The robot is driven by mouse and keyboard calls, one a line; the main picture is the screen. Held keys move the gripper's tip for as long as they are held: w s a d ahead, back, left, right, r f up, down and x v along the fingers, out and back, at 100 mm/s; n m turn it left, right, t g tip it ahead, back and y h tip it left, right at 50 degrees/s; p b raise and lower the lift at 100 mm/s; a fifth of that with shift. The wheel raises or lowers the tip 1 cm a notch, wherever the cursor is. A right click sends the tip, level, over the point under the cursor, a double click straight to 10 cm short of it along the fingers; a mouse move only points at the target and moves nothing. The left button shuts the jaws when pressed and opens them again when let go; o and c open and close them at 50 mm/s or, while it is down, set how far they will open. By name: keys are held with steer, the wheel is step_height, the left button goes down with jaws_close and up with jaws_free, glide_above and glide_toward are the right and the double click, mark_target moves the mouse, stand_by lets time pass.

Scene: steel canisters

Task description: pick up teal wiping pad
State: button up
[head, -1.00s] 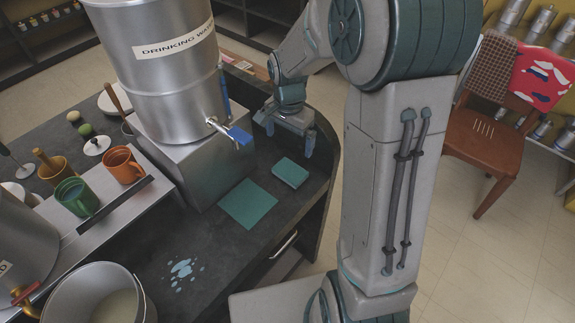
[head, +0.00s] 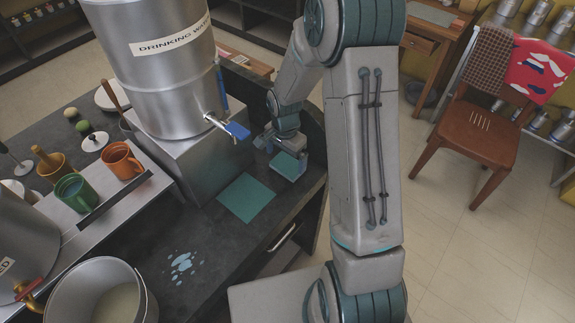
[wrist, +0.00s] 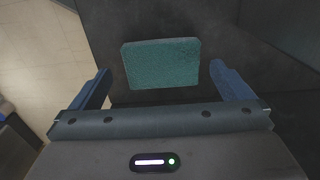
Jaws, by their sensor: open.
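The teal wiping pad (head: 287,165) is a small thick block lying on the dark counter, right of a flat teal mat (head: 247,198). In the wrist view the pad (wrist: 161,63) lies ahead, between the lines of my two blue fingers. My gripper (head: 281,158) is low over the pad in the head view, and it covers part of it. In the wrist view my gripper (wrist: 162,85) is open with nothing between its fingers. Whether the fingers touch the pad or counter, I cannot tell.
A large steel drinking water canister (head: 165,80) with a blue-handled tap (head: 238,131) stands on a metal box left of my gripper. A bluish spill (head: 182,266) lies nearer. Orange (head: 121,160) and green (head: 77,194) mugs and a bucket (head: 95,270) are at left.

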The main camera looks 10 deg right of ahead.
mark_target(287, 165)
steer(key=shift+w+d+f+p, duration=0.15)
steer(key=shift+f+p, duration=0.1)
steer(key=shift+f, duration=0.8)
steer(key=shift+w+d+f+p, duration=0.1)
steer(key=shift+w+f+p, duration=0.1)
steer(key=shift+f, duration=0.8)
steer(key=shift+c, duration=0.3)
steer(key=c, duration=0.6)
steer(key=shift+c, duration=0.2)
steer(key=shift+r, duration=0.1)
step_height(287, 165, up, 10)
steer(key=b, duration=0.1)
steer(key=shift+o, duration=0.4)
